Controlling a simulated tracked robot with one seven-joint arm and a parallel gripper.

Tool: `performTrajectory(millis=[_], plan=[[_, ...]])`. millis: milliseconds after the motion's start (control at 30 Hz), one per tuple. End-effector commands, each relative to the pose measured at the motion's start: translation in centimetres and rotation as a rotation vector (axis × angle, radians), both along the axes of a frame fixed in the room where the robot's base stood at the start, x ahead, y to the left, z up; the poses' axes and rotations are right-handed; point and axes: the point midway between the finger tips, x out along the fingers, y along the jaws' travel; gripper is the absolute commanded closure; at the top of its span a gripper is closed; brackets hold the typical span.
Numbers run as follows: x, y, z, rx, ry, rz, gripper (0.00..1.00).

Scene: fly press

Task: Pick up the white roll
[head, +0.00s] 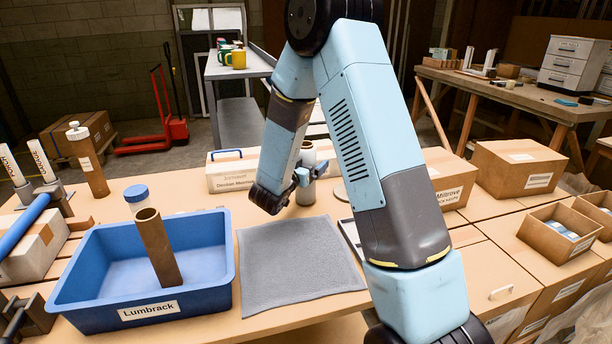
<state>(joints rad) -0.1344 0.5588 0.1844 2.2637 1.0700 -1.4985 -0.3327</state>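Two white labelled cylinders (40,160) also stand tilted at the far left edge.
A cream box (231,171) with a blue handle is left of the cylinder. Cardboard boxes (517,166) crowd the right. The grey mat is bare.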

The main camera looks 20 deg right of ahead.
Motion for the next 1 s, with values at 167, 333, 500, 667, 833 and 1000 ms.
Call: performTrajectory(millis=[167,333,500,667,833,1000], plan=[[0.00,-0.01,0.00,0.000,0.000,0.000,0.00],[-0.02,-0.02,0.01,0.000,0.000,-0.001,0.15],[-0.02,-0.02,0.01,0.000,0.000,-0.001,0.32],[-0.02,-0.04,0.01,0.000,0.000,-0.001,0.47],[-0.02,-0.05,0.01,0.000,0.000,-0.001,0.63],[0.00,-0.06,0.08,0.000,-0.001,-0.001,0.77]])
